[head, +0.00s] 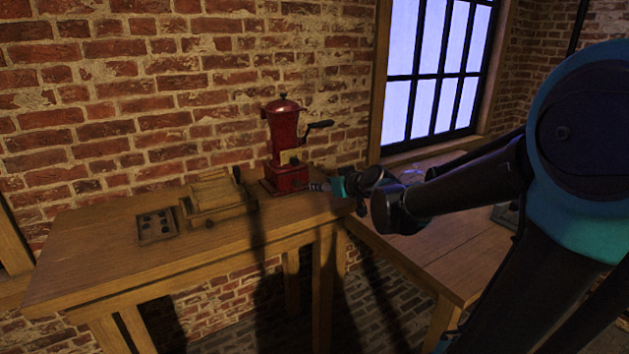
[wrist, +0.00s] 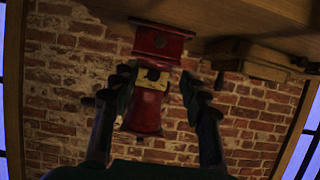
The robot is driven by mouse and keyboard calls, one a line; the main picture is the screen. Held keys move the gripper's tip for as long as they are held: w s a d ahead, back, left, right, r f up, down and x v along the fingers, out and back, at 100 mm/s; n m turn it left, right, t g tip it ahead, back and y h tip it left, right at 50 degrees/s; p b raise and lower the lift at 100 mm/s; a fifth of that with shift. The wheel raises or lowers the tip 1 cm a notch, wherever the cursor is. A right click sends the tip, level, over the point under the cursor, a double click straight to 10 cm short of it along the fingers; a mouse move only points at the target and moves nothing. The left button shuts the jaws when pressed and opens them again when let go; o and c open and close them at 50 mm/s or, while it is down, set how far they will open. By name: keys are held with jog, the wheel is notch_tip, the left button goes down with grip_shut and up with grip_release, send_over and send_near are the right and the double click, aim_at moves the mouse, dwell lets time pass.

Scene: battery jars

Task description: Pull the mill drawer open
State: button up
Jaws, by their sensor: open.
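The red mill (head: 284,132) stands upright on the wooden table, with a dark crank on its right. Its square base (head: 290,178) is low and partly in shadow. The wrist view is upside down, so the mill (wrist: 146,112) hangs from the top with its base (wrist: 160,44) uppermost. A small round spot that looks like the drawer's knob (wrist: 160,41) shows on the base; the drawer's edges are too dark to make out. My gripper (head: 330,187) is just right of the base. In the wrist view my gripper (wrist: 159,74) is open and empty, its fingers framing the mill's pale label.
A wooden box (head: 220,200) and a dark tray with round holes (head: 157,226) are on the table left of the mill. The table's front edge (head: 190,262) is near. A lower wooden table (head: 440,255) stands at the right under the window. The brick wall is close behind.

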aim_at(298, 183)
jog(key=x, duration=1.7)
jog(key=shift+f, duration=0.1)
jog(key=shift+c, duration=0.4)
grip_shut()
